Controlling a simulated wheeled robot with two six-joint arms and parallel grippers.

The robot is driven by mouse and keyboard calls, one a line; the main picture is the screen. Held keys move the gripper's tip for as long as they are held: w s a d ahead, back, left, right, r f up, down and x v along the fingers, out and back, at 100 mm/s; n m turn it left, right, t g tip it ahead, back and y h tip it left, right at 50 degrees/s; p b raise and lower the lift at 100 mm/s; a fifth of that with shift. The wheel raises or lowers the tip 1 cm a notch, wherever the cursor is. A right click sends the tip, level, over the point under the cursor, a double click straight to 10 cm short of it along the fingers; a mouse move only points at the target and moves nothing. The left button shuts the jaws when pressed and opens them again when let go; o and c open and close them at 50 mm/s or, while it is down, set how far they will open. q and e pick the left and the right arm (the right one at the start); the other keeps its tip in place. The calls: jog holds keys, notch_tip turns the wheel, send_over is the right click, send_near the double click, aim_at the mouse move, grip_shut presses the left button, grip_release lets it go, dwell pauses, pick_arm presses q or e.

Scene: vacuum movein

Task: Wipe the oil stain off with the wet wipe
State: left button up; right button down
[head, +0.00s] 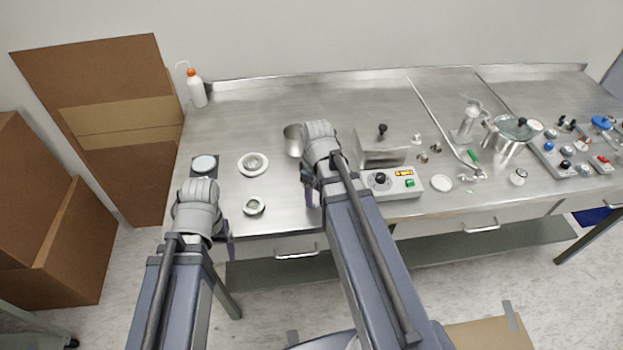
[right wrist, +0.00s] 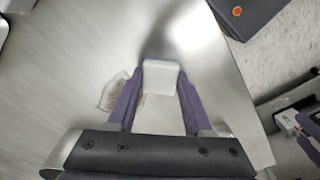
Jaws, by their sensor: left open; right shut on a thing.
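My right gripper (right wrist: 161,80) is shut on a white folded pad, which looks like the wet wipe (right wrist: 161,76), held close over the steel table; contact cannot be told. In the right wrist view a pale patch with brownish marks (right wrist: 113,92) lies just left of the fingers, partly hidden by one; it may be the oil stain, but I cannot be sure. In the head view my right gripper (head: 311,190) is over the table's front part, and the wipe and patch are not discernible there. My left gripper (head: 226,220) is open at the table's front left edge.
Left of my right arm are a metal cup (head: 293,140), a large round flanged part (head: 253,164) and a smaller one (head: 254,206). A control box (head: 390,183) stands close on the right. A wash bottle (head: 196,88) stands at the back left corner.

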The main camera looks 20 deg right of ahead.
jog(key=shift+w+d+f, duration=0.1)
jog(key=shift+w+f, duration=0.05)
jog(key=shift+w, duration=0.05)
jog(key=shift+w+d, duration=0.2)
jog(key=shift+w, duration=0.5)
jog(key=shift+w+d, duration=0.2)
jog(key=shift+w, duration=0.55)
jog(key=shift+w+d, duration=0.2)
jog(key=shift+w, duration=0.5)
jog(key=shift+w, duration=0.1)
jog(key=shift+w+d, duration=0.2)
jog(key=shift+w, duration=0.6)
jog(key=shift+w+d, duration=0.2)
jog(key=shift+w, duration=0.55)
jog(key=shift+w+d, duration=0.25)
jog(key=shift+w, duration=0.7)
jog(key=shift+w+d, duration=0.25)
jog(key=shift+w, duration=0.65)
